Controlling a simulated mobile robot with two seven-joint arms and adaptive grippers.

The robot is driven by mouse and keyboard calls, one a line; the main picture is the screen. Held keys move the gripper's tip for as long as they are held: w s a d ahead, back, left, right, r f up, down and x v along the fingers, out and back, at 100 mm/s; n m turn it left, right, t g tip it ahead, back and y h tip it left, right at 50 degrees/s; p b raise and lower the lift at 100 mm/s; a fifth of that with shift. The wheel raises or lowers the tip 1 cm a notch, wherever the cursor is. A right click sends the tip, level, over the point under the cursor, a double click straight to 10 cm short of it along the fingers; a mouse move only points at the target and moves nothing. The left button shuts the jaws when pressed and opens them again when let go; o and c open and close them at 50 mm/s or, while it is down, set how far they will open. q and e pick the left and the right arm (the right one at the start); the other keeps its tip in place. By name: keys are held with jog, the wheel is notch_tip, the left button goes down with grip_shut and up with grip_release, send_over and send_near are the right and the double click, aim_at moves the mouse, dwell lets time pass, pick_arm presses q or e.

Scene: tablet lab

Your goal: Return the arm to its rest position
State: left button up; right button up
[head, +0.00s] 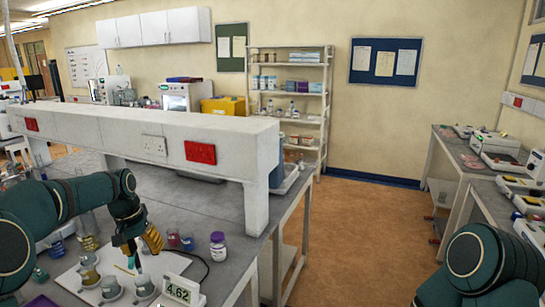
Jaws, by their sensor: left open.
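My left arm comes in from the left over the near bench (225,275). My left gripper (135,262) points down above a white board (65,281) at the front of the bench. It is open, and I see nothing held between its fingers. Small grey-green cups (110,288) stand on the board below and beside it, and another cup (143,287) is just under the fingertips. I cannot tell whether the fingers touch anything. An amber-yellow part (152,238) shows right beside the gripper. My right arm shows at the lower right, but its gripper is out of view.
A display reading 4.62 (178,291) and a purple-capped bottle (217,248) stand right of the cups. Small beakers (187,243) stand behind. A white raised shelf (110,127) crosses the bench. The floor (350,235) is clear; a side bench (455,150) with instruments stands right.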

pick_arm(q)
jog(key=s+d+f+h, duration=0.1)
jog(key=s+d+f, duration=0.2)
jog(key=d+f, duration=0.5)
jog(key=s+d+f+h, duration=0.1)
jog(key=s+d+f, duration=0.2)
jog(key=d+f, duration=0.55)
jog(key=s+d+f+n+t, duration=0.1)
jog(key=s+d+f, duration=0.2)
jog(key=s+f, duration=0.5)
jog(key=s+d+f+n, duration=0.1)
jog(key=s+d+f, duration=0.3)
jog(key=s, duration=0.8)
notch_tip(320, 180, down, 9)
jog(key=s+b, duration=0.1)
jog(key=b, duration=0.7)
jog(key=shift+m+h, duration=0.3)
jog(key=shift+h, duration=0.1)
pick_arm(e)
notch_tip(320, 180, down, 8)
jog(key=s, duration=0.1)
jog(key=shift+a+f, duration=0.2)
jog(key=shift+f, duration=0.05)
pick_arm(q)
jog(key=shift+d+r, duration=0.1)
jog(key=shift+r, duration=0.05)
